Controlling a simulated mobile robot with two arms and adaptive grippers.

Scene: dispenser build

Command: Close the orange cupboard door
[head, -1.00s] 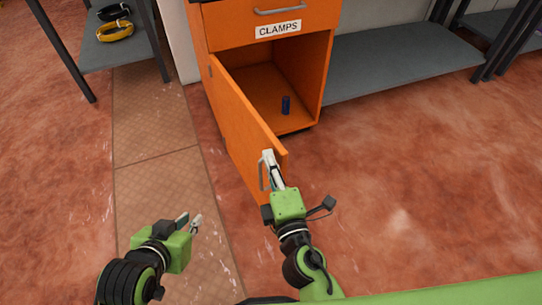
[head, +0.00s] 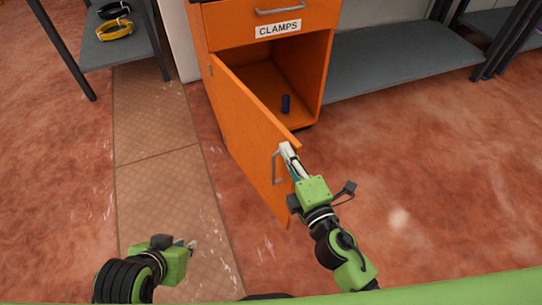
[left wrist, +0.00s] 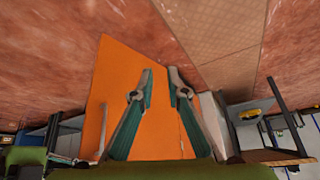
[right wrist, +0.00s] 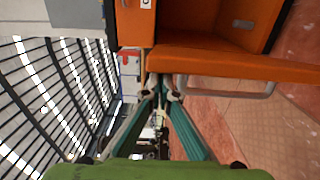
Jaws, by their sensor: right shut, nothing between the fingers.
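The orange cupboard door (head: 245,125) stands part open, hinged at its left, its outer face toward me. Its grey handle (head: 277,168) is near the free edge. The right wrist view shows the tips (right wrist: 162,94) beside the door's edge (right wrist: 220,66). My left gripper (head: 192,245) is open and empty, low and left, apart from the door.
A drawer labelled CLAMPS (head: 278,28) is shut above the opening. A grey shelf (head: 390,62) stands right of the cupboard, and a dark-legged rack (head: 115,40) with yellow and black rings at left. The floor right of the door is clear.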

